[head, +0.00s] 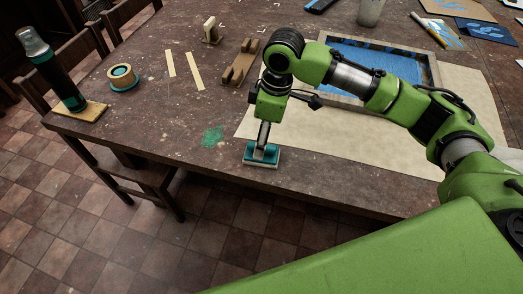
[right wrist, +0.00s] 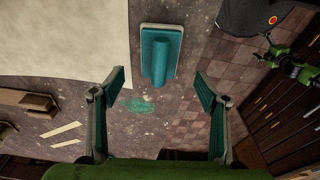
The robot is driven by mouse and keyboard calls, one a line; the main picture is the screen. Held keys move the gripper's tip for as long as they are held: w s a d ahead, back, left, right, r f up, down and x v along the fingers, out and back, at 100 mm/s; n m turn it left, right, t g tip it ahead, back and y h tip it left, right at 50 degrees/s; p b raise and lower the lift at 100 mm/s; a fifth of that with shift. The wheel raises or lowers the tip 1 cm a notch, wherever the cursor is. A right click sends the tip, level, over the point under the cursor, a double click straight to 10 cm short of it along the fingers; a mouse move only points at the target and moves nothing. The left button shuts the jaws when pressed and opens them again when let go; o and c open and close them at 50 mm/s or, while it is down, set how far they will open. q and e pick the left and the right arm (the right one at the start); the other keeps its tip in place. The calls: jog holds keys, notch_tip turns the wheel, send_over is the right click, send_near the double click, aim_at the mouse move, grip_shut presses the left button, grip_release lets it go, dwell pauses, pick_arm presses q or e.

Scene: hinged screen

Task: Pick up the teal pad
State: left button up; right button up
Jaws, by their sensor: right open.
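The teal pad (head: 275,157) is a small block with a pale base layer, lying on the table near its front edge. In the right wrist view the teal pad (right wrist: 147,77) shows a rounded teal handle along its top. My right gripper (head: 263,143) is directly above the pad in the head view and hides part of it. In the right wrist view my right gripper (right wrist: 163,82) is open and empty, fingers spread wide, with the pad centred ahead between them. I cannot tell whether a finger touches it.
The brown table (head: 130,110) has a teal stain (head: 212,136) left of the pad. A pale sheet (head: 320,148) and a blue-meshed frame (head: 340,52) lie to the right.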

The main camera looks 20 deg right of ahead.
jog(key=shift+f, duration=0.55)
notch_tip(320, 180, down, 4)
jog(key=shift+a+r+p, duration=0.1)
jog(key=shift+r+p, duration=0.1)
jog(key=shift+p, duration=0.45)
jog(key=shift+w+f, duration=0.15)
jog(key=shift+f, duration=0.4)
pick_arm(q)
jog(key=shift+w+r, duration=0.7)
pick_arm(e)
jog(key=shift+a, duration=0.1)
pick_arm(q)
jog(key=shift+s+a, duration=0.1)
jog(key=shift+s, duration=0.1)
pick_arm(e)
jog(key=c, duration=1.2)
